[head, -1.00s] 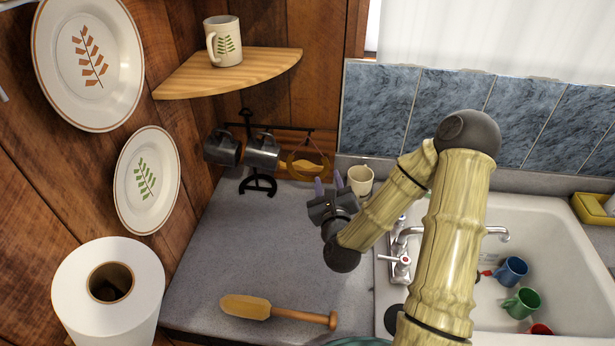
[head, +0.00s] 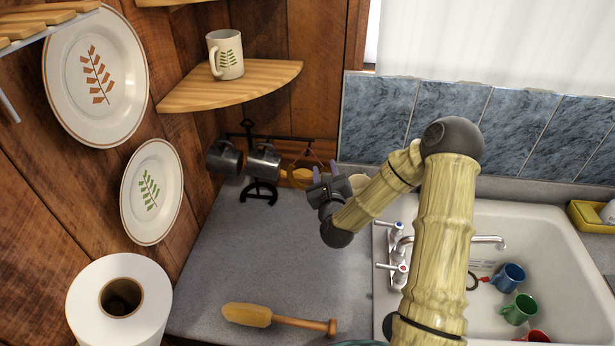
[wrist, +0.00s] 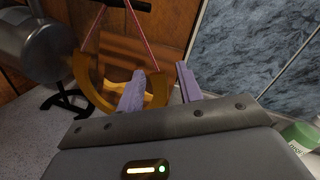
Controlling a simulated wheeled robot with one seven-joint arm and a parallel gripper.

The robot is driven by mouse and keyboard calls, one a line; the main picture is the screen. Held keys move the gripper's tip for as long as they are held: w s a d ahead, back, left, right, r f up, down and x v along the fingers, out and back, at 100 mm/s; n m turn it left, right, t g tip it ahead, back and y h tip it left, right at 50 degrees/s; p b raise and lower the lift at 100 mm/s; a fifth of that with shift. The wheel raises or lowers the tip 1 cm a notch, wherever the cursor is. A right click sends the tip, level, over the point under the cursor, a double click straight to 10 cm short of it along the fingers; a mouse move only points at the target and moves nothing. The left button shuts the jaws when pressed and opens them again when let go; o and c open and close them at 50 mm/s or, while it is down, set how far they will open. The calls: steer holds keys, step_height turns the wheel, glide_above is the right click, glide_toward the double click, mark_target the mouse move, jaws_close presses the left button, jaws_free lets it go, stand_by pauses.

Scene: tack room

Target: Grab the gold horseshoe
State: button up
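The gold horseshoe (wrist: 84,80) hangs from pink cords on the right side of a black stand, open end up. In the head view it shows small (head: 290,173), just left of my gripper (head: 325,169). In the wrist view my gripper (wrist: 160,71) is open, with two lavender fingers apart. The left finger overlaps the horseshoe and hides part of it. The horseshoe's right side shows between the fingers. The right finger stands just right of it. I cannot tell whether a finger touches it. A smaller yellow thing (wrist: 151,97) shows within its curve.
Dark metal mugs (head: 262,163) hang on the stand (head: 258,192) left of the horseshoe. A wooden shelf (head: 220,90) with a mug (head: 225,55) is above. A brush (head: 280,319) lies on the counter (head: 270,255), which is otherwise largely clear. A sink (head: 545,240) with cups is at right.

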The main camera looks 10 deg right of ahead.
steer(key=shift+w, duration=0.95)
jaws_close()
